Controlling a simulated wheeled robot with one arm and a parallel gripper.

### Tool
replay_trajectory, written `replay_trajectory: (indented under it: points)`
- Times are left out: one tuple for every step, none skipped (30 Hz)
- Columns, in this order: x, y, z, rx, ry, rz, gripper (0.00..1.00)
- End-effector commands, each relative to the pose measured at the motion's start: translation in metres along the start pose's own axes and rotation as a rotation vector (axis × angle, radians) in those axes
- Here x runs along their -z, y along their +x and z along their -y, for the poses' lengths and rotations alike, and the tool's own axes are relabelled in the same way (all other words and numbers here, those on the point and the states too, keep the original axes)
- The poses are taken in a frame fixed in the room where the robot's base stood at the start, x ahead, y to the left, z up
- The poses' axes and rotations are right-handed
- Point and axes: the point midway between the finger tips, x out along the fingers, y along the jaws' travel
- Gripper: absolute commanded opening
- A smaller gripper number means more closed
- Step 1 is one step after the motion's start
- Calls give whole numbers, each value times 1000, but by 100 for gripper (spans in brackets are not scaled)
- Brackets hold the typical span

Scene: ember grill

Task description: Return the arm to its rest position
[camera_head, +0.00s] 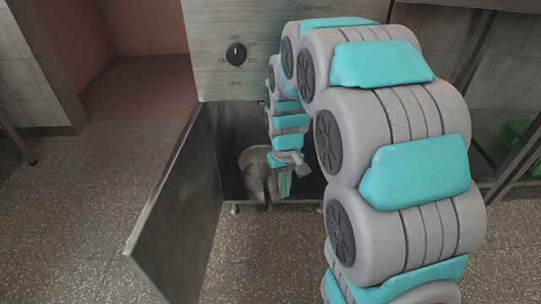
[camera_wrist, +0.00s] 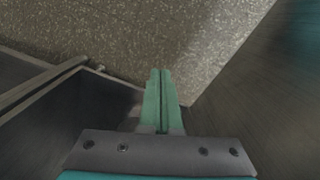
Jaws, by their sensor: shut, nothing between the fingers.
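My arm, grey with turquoise pads, curves from the lower right of the head view into the open cabinet of the grill unit (camera_head: 217,60). My gripper (camera_head: 285,188) is at the cabinet opening, in front of the dark interior. In the wrist view my gripper (camera_wrist: 160,75) shows its two green fingers pressed together with nothing between them. Speckled floor lies beyond the fingertips. A round metal pot (camera_head: 252,160) stands inside the cabinet, just left of my gripper; whether they touch I cannot tell.
The cabinet door (camera_head: 178,210) stands wide open toward the front left, close to my gripper. A control knob (camera_head: 236,54) is on the panel above. A metal shelf rack with a green crate (camera_head: 515,135) stands at right. The speckled floor (camera_head: 80,220) at left is clear.

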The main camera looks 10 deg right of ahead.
Motion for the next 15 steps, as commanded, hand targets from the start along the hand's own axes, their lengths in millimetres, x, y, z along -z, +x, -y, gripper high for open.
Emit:
replay_trajectory:
  points:
    - [-6,-8,1,0,2,-1,0]
    - [-10,-13,2,0,5,-1,0]
    - [-18,-21,3,0,8,0,0]
    - [-25,-27,4,1,11,1,0]
    - [-32,-34,5,1,15,3,0]
    - [-44,-44,7,1,20,5,0]
    - [-54,-51,9,2,25,9,0]
    - [-65,-56,10,3,30,16,0]
    - [-78,-65,13,4,36,22,0]
    - [-88,-71,14,4,40,24,0]
    - [-97,-77,16,5,44,27,0]
    - [-110,-84,18,5,50,30,0]
    - [-119,-90,19,5,55,33,0]
    - [-130,-94,20,6,59,38,0]
    - [-144,-100,23,6,64,46,0]
